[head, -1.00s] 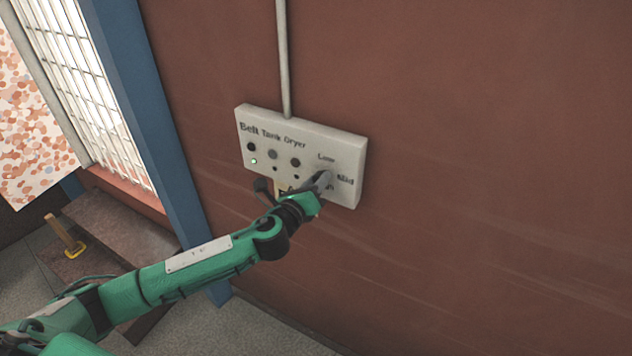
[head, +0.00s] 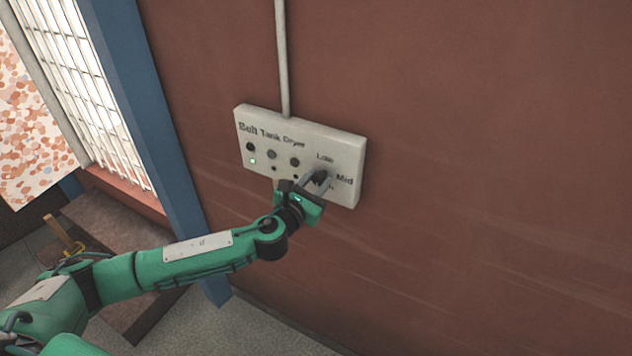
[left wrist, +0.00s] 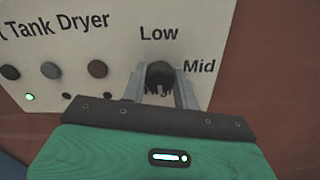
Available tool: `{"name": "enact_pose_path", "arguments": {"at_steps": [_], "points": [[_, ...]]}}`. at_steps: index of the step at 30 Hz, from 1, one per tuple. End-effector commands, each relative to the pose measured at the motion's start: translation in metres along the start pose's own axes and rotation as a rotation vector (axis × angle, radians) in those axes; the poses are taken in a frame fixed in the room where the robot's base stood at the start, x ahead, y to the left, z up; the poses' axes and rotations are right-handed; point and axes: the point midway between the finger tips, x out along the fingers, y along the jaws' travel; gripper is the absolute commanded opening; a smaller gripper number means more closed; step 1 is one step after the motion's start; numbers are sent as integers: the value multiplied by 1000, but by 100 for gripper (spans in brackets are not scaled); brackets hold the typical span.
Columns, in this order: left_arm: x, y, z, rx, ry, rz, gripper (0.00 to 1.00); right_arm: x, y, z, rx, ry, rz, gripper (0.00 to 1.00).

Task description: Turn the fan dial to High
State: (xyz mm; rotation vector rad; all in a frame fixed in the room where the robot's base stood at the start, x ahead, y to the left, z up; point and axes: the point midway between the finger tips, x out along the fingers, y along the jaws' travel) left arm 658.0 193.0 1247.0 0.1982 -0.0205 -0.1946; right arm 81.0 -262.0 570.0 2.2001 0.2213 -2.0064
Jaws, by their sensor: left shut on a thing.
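A white control panel (head: 342,195) marked Belt Tank Dryer is fixed on the red-brown wall. Its dark fan dial (head: 320,177) is at the panel's right side, with Low above it and Mid to its right. The dial also shows in the left wrist view (left wrist: 160,74), between the fingers. My left gripper (head: 317,178) is shut on the dial; its fingertips (left wrist: 162,78) lie on either side of the knob. A label below the dial is mostly covered by the fingers. The dial's pointing direction cannot be told. My right gripper is not in view.
Round buttons (head: 294,162) and a lit green lamp (head: 253,161) are on the panel's left part. A pipe (head: 283,60) runs up from the panel. A blue post (head: 150,130) and window grille stand at left. The wall to the right is bare.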

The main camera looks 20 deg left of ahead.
Motion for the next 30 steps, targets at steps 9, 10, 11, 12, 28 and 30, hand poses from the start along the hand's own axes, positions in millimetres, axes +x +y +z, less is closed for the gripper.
{"name": "enact_pose_path", "arguments": {"at_steps": [9,10,11,12,28,30], "points": [[-1,-1,-3,73,5,-2,7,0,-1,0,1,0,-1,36],[-1,-1,-3,75,5,-2,7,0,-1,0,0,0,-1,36],[-1,-1,-3,77,5,-2,7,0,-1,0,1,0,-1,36],[-1,-1,-3,79,5,-2,7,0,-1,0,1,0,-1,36],[0,-1,-2,79,3,-1,52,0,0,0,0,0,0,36],[0,-1,-2,79,3,-1,52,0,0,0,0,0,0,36]]}}
